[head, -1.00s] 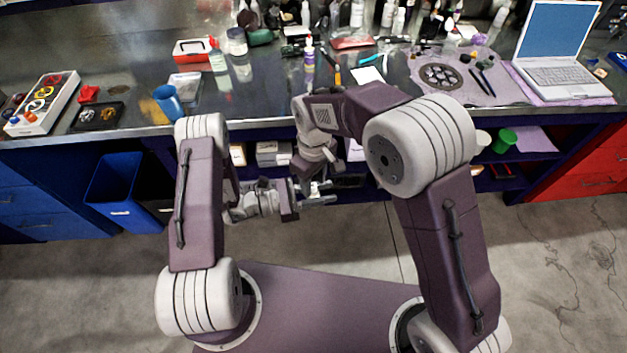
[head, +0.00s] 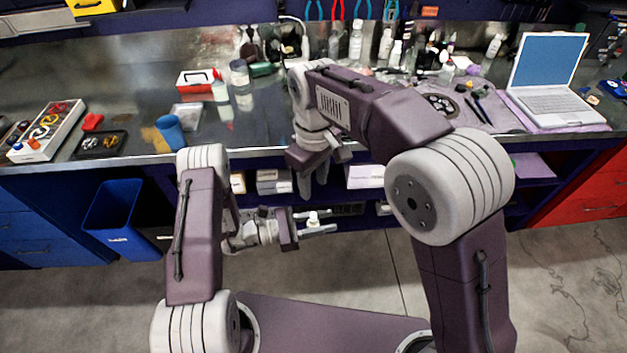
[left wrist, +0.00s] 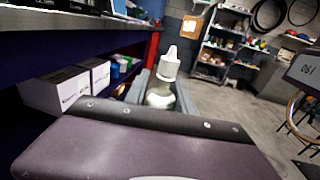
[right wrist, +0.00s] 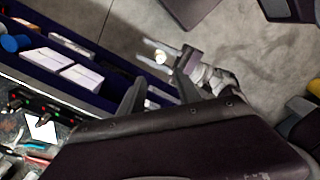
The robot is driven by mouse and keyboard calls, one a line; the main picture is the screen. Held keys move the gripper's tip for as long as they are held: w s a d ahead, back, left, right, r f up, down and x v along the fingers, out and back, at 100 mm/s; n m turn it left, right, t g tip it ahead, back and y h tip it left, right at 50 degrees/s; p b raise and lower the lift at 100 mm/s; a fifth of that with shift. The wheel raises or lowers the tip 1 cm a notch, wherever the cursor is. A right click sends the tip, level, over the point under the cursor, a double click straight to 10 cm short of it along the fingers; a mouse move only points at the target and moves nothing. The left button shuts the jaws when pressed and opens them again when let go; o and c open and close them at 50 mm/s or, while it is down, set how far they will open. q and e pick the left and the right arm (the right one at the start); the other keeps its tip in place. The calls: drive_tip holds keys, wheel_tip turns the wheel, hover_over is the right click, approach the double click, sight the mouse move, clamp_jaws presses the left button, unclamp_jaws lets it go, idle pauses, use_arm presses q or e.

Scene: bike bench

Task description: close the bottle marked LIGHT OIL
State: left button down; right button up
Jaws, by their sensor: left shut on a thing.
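My left gripper (head: 318,228) is shut on a small bottle in front of the bench, below the bench top. In the left wrist view the bottle (left wrist: 160,98) stands roughly upright between the fingers, with a white pointed top (left wrist: 168,65) on it. The white top also shows in the head view (head: 313,217). I cannot read a label, and the lower bottle is hidden. My right gripper (head: 313,180) is open and empty, fingers down, above the bottle and apart from it. In the right wrist view its fingers (right wrist: 155,95) are spread, with the bottle (right wrist: 160,57) beyond them.
White boxes (head: 272,181) sit on the shelf underneath. A blue bin (head: 118,212) stands at left.

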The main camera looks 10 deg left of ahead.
idle(0.5)
drive_tip(key=f, duration=0.1)
drive_tip(key=f+m, duration=0.1)
drive_tip(key=f, duration=0.1)
drive_tip(key=f+m, duration=0.1)
drive_tip(key=f, duration=0.1)
drive_tip(key=shift+w+t+y, duration=0.3)
drive_tip(key=shift+t+y, duration=0.1)
drive_tip(key=s+d+f+m, duration=0.2)
drive_tip(key=s+d+m, duration=0.1)
drive_tip(key=d, duration=0.5)
drive_tip(key=s+d+f+m, duration=0.2)
drive_tip(key=s+d+m, duration=0.1)
drive_tip(key=d, duration=0.5)
drive_tip(key=s+d+f+m, duration=0.2)
drive_tip(key=s+d+m, duration=0.2)
drive_tip(key=d, duration=0.4)
drive_tip(key=shift+s+d+f+h, duration=0.2)
drive_tip(key=shift+s+d+h, duration=0.05)
drive_tip(key=shift+d+h, duration=0.1)
